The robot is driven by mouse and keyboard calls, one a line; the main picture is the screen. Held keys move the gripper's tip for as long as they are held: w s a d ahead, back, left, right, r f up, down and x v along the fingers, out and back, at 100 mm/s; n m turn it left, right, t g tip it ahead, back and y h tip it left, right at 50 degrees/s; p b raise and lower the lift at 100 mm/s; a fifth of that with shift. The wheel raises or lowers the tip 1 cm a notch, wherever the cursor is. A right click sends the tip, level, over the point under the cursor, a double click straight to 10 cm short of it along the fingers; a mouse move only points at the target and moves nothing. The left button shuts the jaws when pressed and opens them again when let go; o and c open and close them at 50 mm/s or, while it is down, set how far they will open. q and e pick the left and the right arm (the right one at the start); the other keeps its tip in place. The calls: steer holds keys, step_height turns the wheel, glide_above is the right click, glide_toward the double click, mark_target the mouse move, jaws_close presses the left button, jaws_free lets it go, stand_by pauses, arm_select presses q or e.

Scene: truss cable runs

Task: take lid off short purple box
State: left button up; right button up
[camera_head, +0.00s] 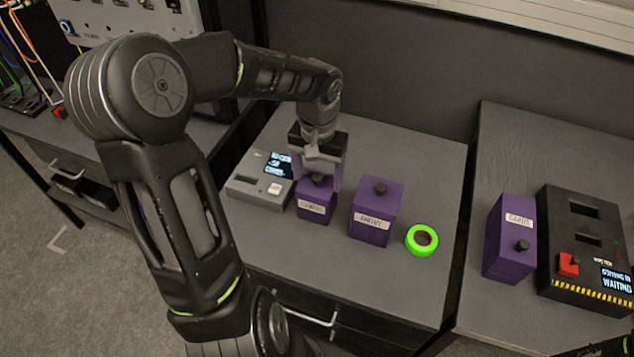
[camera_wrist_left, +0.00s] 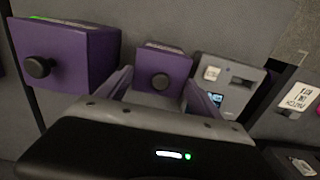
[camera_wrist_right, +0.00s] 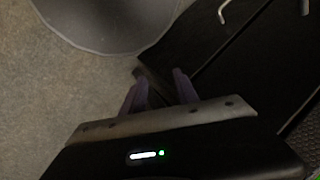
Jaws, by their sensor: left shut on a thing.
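The short purple box (camera_head: 316,210) has a white label and stands on the grey table with its black-knobbed lid (camera_head: 318,180) on top. My left gripper (camera_head: 319,178) comes down from above and is shut on the lid, one finger at each side. In the left wrist view the lid (camera_wrist_left: 163,66) and its knob lie between the fingers. I cannot tell any gap between lid and box. My right gripper (camera_wrist_right: 160,92) is apart from the boxes, its fingers spread with nothing between them, over a dark edge and the floor.
A taller purple box (camera_head: 372,215) stands right of the short one, with a green tape roll (camera_head: 421,239) beyond it. A grey device with a screen (camera_head: 262,180) is close on the left. Another purple box (camera_head: 509,240) and a black device (camera_head: 585,250) are on the right table.

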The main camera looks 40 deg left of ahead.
mark_target(318, 175)
arm_select(q)
steer(key=c, duration=0.7)
steer(key=shift+r, duration=0.1)
step_height(318, 175, up, 10)
steer(key=b, duration=0.1)
stand_by(0.6)
